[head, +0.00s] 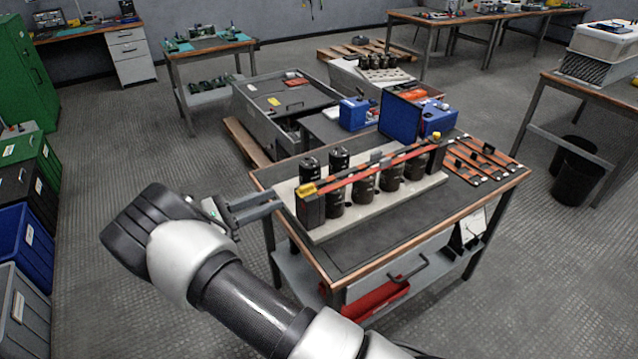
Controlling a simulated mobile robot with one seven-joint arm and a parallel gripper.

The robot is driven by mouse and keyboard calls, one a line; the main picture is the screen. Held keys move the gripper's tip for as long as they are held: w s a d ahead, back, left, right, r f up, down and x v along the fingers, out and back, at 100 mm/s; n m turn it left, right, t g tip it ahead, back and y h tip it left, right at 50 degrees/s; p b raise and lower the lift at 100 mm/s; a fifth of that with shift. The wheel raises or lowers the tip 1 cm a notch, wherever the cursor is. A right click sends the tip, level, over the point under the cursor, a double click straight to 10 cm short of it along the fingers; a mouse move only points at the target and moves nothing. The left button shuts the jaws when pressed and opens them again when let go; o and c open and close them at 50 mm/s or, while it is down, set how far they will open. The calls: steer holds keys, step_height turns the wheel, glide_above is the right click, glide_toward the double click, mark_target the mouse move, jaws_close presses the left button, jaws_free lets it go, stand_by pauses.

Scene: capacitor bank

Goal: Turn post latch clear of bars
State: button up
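The capacitor bank stands on a pale base plate (340,226) on the workbench, with several black capacitors (364,187) in rows. Orange-red bars (345,178) run along its top between two dark end posts. The near left post (311,211) carries a yellow piece (306,189) on top, seemingly the latch, beside the bars' left end. The far right post (437,157) also has a small yellow piece near its top. My gripper (279,203) points right, its tips just left of the near post. Contact with the post and the finger gap are unclear.
A rack of orange strips with black clips (482,160) lies on the bench's right side. A blue panel (400,117) and blue boxes stand behind the bank. A red item (376,300) lies on the lower shelf. The bench's front strip (385,245) is clear.

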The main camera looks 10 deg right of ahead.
mark_target(313, 184)
steer(key=x, duration=1.5)
steer(key=shift+c, duration=0.4)
jaws_close()
